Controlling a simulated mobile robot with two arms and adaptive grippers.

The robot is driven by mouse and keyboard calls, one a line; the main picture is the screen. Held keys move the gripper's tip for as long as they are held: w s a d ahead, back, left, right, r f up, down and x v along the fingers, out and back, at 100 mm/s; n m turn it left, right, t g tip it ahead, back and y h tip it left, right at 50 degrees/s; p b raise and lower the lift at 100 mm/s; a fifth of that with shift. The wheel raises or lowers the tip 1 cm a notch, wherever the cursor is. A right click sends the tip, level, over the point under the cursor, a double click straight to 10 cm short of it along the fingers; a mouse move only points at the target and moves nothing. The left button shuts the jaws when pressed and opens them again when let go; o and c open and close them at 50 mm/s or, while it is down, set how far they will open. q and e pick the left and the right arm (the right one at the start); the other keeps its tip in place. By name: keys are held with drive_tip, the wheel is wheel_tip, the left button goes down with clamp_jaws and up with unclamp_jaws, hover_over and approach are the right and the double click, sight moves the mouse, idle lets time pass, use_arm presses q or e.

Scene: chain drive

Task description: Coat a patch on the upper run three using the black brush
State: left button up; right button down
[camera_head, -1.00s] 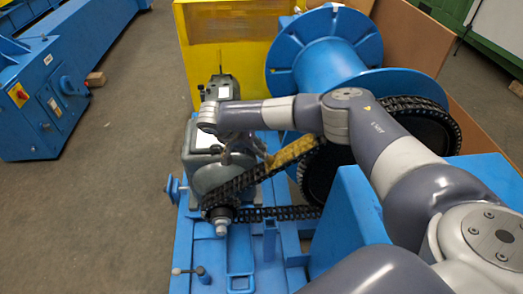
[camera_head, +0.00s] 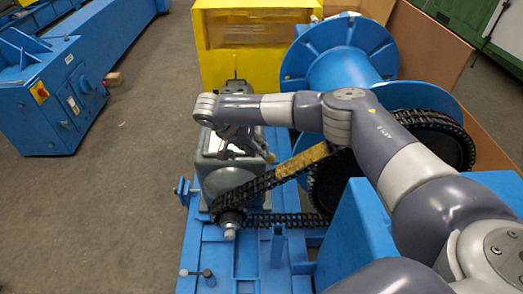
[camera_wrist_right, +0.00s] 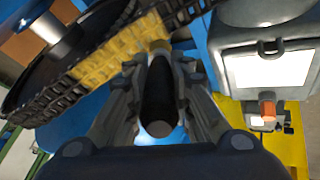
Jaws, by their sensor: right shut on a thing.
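The chain's upper run (camera_head: 258,187) slopes up from a small sprocket (camera_head: 230,217) to a large dark wheel (camera_head: 336,178). A yellow patch (camera_head: 304,160) covers part of that run; it also shows in the right wrist view (camera_wrist_right: 105,62). My right gripper (camera_wrist_right: 160,78) is shut on the black brush (camera_wrist_right: 158,98), its round handle end facing the camera. The brush's far end lies close to the yellow patch in that view; I cannot tell whether they touch. In the head view my right gripper (camera_head: 240,142) is partly hidden beneath my wrist, left of the patch. My left gripper is out of view.
A grey motor housing (camera_head: 212,172) stands just left of the chain. A large blue spool (camera_head: 345,62) and a yellow box (camera_head: 235,50) stand behind. The lower chain run (camera_head: 285,219) passes above a blue frame (camera_head: 208,255). Open floor (camera_head: 120,210) lies to the left.

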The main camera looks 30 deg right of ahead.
sight(268, 154)
drive_tip(key=shift+r, duration=0.1)
drive_tip(key=shift+w+a+r, duration=0.25)
drive_tip(key=shift+a+r, duration=0.2)
drive_tip(key=shift+r, duration=0.15)
drive_tip(key=shift+w+a+r, duration=0.2)
drive_tip(key=shift+a+r, duration=0.25)
drive_tip(key=shift+r, duration=0.1)
drive_tip(key=shift+f, duration=0.1)
drive_tip(key=shift+s+d+b+x, duration=0.1)
drive_tip(key=shift+s+b+x, duration=0.2)
drive_tip(key=shift+x, duration=0.85)
drive_tip(key=shift+s+d+b+x, duration=0.2)
drive_tip(key=shift+b+x, duration=0.15)
drive_tip(key=shift+x, duration=0.8)
drive_tip(key=shift+s+d+b+x, duration=0.1)
drive_tip(key=shift+s+b+x, duration=0.2)
drive_tip(key=shift+x, duration=0.8)
drive_tip(key=shift+w+d+f, duration=0.1)
drive_tip(key=shift+d, duration=0.05)
drive_tip(key=shift+s+d+f+b, duration=0.2)
drive_tip(key=shift+d+f+b, duration=0.15)
drive_tip(key=shift+d+f, duration=0.15)
